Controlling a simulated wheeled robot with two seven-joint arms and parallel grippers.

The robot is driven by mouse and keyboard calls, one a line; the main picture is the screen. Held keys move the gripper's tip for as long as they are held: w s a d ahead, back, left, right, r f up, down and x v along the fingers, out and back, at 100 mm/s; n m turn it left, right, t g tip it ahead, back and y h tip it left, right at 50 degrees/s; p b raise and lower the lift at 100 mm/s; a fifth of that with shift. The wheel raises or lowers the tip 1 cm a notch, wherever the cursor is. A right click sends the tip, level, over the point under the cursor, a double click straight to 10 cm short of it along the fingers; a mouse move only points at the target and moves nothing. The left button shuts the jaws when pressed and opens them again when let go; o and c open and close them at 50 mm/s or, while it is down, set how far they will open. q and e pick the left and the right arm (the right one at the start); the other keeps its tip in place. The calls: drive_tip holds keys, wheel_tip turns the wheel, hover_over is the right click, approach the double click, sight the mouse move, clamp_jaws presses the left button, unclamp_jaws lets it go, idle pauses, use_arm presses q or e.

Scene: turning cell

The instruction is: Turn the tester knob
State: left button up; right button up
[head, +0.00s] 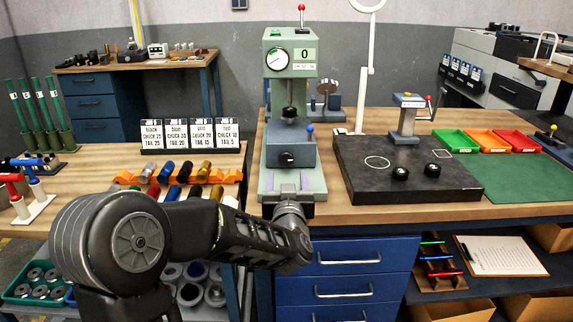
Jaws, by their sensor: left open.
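The tester is a pale green upright machine (273,92) on the wooden bench. It has a round dial (277,59), a "0" label and a red-tipped lever (301,14) on top. A grey-blue block (288,155) sits on its lower part, with a dark round knob on its front face and a blue ball knob (309,129) at its upper right. I cannot tell which one is the task's knob. My left gripper (289,188) is at the tester's base, below and in front of the block, open and apparently empty; its fingers are hard to make out. My right gripper is not in view.
A dark stone plate (350,180) with two black knobs lies right of the tester. Green, orange and red trays (455,141) stand beyond it. Label cards (190,134) and coloured cylinders on an orange rack stand left. Blue drawers (345,259) are below the bench.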

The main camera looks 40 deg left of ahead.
sight(286, 161)
use_arm(q)
drive_tip(key=x, duration=0.7)
drive_tip(key=shift+w+a+p, duration=0.15)
drive_tip(key=shift+w+p, duration=0.05)
drive_tip(key=shift+p, duration=0.2)
drive_tip(key=shift+c, duration=0.3)
clamp_jaws()
drive_tip(key=shift+r+m, duration=0.1)
drive_tip(key=shift+m, duration=0.9)
drive_tip(key=shift+m+p, duration=0.3)
drive_tip(key=shift+m, duration=0.4)
drive_tip(key=shift+o, duration=0.3)
unclamp_jaws()
drive_tip(key=shift+s, duration=0.1)
